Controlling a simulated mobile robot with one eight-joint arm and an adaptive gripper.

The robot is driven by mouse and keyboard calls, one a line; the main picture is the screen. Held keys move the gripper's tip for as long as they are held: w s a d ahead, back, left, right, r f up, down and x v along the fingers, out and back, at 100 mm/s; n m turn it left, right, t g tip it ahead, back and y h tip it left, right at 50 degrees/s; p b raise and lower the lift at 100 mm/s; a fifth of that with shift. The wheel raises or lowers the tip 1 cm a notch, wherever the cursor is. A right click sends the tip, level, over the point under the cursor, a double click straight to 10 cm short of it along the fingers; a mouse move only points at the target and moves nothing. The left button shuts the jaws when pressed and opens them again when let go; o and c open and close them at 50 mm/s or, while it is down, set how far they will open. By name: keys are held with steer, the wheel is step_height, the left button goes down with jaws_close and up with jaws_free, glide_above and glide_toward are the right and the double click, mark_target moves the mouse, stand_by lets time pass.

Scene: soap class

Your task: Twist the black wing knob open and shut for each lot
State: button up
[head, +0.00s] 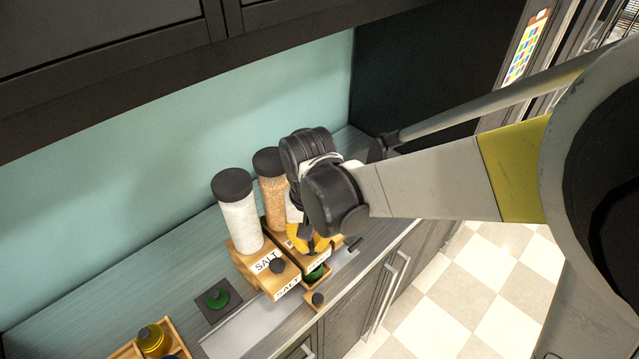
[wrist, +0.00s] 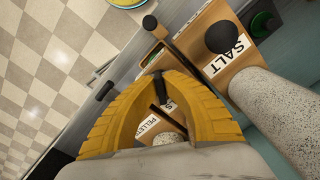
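The black wing knob (wrist: 160,88) sits between my two yellow fingertips in the wrist view, on the front of a wooden dispenser labelled PELLET (wrist: 158,122). My gripper (wrist: 163,80) appears closed on it, with a fingertip on each side. In the head view my gripper (head: 308,248) reaches down over the dispenser's front and hides most of it and the knob. Its clear jar of tan pellets (head: 272,190) has a black lid. Beside it stands the SALT dispenser (head: 262,270) with a white-filled jar (head: 241,222) and a round black knob (head: 278,265).
A green container (head: 315,273) sits low in front of the dispensers, near a small black knob (head: 318,299). A green-topped object stands on a dark pad (head: 208,313). A wooden tray (head: 172,327) holds a yellow-topped container (head: 153,338). The counter's front edge is close.

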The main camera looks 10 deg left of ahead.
steer(key=o, duration=0.4)
steer(key=shift+o, duration=0.2)
steer(key=shift+r, duration=0.15)
step_height(320, 180, up, 12)
stand_by(0.9)
